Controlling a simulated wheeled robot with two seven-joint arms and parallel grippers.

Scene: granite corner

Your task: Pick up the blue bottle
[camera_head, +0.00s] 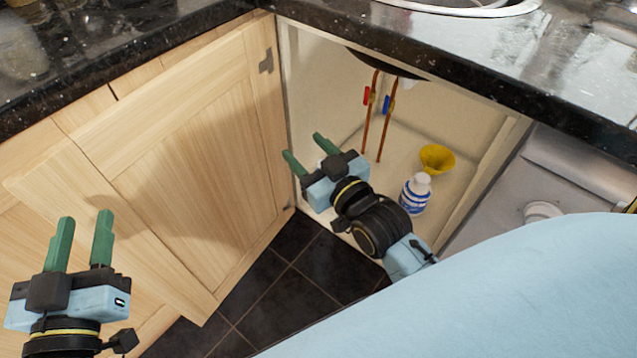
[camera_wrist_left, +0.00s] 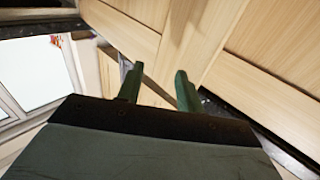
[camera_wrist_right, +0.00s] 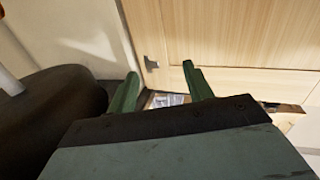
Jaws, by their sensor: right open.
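A white bottle with a blue band and label (camera_head: 414,195) stands upright on the floor of the open cabinet in the head view. My right gripper (camera_head: 305,147) is open and empty at the cabinet opening, left of the bottle, its fingers pointing away from it toward the door side. My right wrist and forearm lie close to the bottle's left side in the picture; I cannot tell whether they touch. The right wrist view shows its spread fingers (camera_wrist_right: 160,70) but no clear bottle. My left gripper (camera_head: 84,218) is open and empty in front of the wooden doors.
A yellow funnel (camera_head: 437,158) stands behind the bottle. Copper pipes with a red valve (camera_head: 367,95) and a blue valve (camera_head: 388,105) run down the cabinet's back. The open wooden door (camera_head: 190,170) stands to the left. A dark countertop (camera_head: 470,70) overhangs the opening.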

